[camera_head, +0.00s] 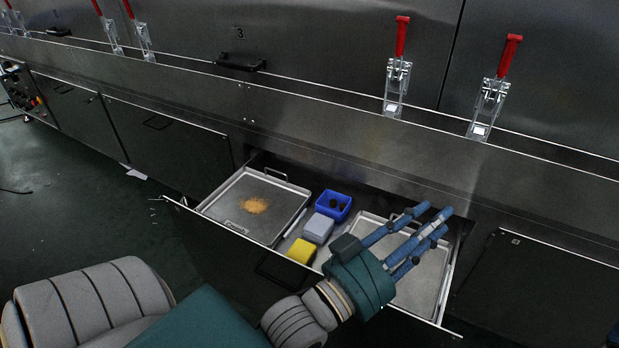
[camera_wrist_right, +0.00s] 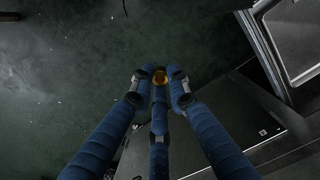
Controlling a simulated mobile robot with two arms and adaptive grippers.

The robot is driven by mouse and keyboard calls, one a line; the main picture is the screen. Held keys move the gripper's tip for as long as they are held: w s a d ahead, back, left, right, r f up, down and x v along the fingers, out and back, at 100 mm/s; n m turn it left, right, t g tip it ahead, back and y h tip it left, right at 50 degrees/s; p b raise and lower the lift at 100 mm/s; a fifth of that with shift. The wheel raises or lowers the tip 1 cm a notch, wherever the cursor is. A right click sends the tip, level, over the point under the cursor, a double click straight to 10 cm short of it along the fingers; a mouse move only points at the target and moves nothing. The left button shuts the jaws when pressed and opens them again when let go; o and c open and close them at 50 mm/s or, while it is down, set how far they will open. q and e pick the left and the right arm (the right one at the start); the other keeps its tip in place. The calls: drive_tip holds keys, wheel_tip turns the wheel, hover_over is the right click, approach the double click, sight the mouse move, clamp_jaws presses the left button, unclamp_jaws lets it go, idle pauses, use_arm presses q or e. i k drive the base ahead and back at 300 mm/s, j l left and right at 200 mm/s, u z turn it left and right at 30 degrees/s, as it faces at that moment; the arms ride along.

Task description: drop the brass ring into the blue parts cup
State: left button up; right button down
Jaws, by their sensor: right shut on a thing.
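The brass ring (camera_wrist_right: 160,77) shows in the right wrist view between the fingertips of my right gripper (camera_wrist_right: 159,82), which is shut on it. Dark floor and the edge of a metal unit lie behind it. The ring and right gripper are not seen in the head view. The blue parts cup (camera_head: 328,213) stands in the open drawer in the head view, with small dark things inside. My left gripper (camera_head: 425,237) is over the right part of the drawer, to the right of the cup. Its fingers are spread and hold nothing visible.
The open drawer also holds a left tray (camera_head: 222,207) with orange powder, a grey-blue sponge-like block (camera_head: 318,229), a yellow block (camera_head: 301,251) and a right tray (camera_head: 432,290) partly under my left gripper. Red-handled clamps (camera_head: 402,45) stand on the ledge above.

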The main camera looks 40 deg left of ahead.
sight(323, 213)
drive_tip(key=k+j, duration=0.1)
drive_tip(key=j, duration=0.45)
drive_tip(key=k+j, duration=0.1)
drive_tip(key=j, duration=0.5)
drive_tip(key=k+j, duration=0.1)
drive_tip(key=j, duration=0.45)
drive_tip(key=k+j, duration=0.1)
drive_tip(key=j, duration=0.45)
drive_tip(key=k+j, duration=0.1)
drive_tip(key=j, duration=0.5)
